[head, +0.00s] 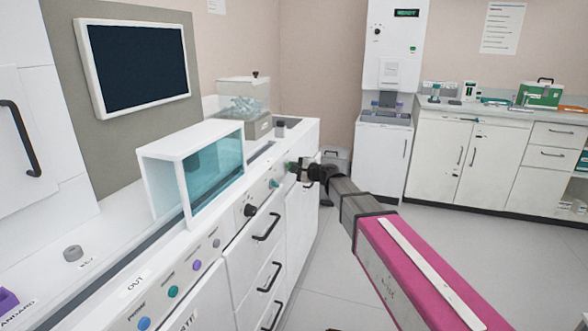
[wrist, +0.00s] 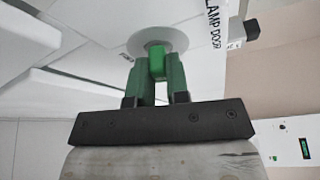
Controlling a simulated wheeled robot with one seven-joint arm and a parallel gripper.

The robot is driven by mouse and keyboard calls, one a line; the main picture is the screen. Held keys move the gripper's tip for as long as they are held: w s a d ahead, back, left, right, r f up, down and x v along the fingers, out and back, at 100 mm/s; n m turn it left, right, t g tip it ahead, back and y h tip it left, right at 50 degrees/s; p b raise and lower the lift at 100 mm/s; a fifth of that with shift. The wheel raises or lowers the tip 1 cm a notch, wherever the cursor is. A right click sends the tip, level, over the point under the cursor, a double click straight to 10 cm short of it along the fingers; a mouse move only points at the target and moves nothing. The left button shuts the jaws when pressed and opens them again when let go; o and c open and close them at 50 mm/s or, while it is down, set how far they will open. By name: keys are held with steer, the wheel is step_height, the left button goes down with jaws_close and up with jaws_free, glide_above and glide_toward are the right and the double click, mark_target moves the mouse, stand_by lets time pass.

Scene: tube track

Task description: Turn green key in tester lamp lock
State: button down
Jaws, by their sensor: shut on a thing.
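The green key (wrist: 157,62) is between my gripper's fingers (wrist: 156,82) in the wrist view, and its far end meets the round pale lock plate (wrist: 172,40). The key's tip is hidden, so I cannot tell how deep it sits or how far it is turned. In the head view my gripper (head: 296,168) is at the far end of the white cabinet front, with a bit of green showing at its tip. A label reading "LAMP DOOR" (wrist: 213,28) is beside the lock plate.
A dark knob (head: 250,210) and several coloured buttons line the cabinet front, with drawer handles (head: 266,228) below. A teal-windowed box (head: 212,170) stands on top. The floor (head: 330,265) to the right is clear.

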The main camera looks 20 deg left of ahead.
stand_by(0.3)
steer(key=shift+r+m+g+h, duration=0.1)
steer(key=shift+m+g+h, duration=0.35)
steer(key=shift+m, duration=0.85)
steer(key=shift+m+g, duration=0.75)
steer(key=shift+m, duration=0.45)
steer(key=shift+w, duration=0.1)
steer(key=shift+m+g+h, duration=0.25)
steer(key=shift+m+g, duration=0.45)
steer(key=shift+m, duration=0.4)
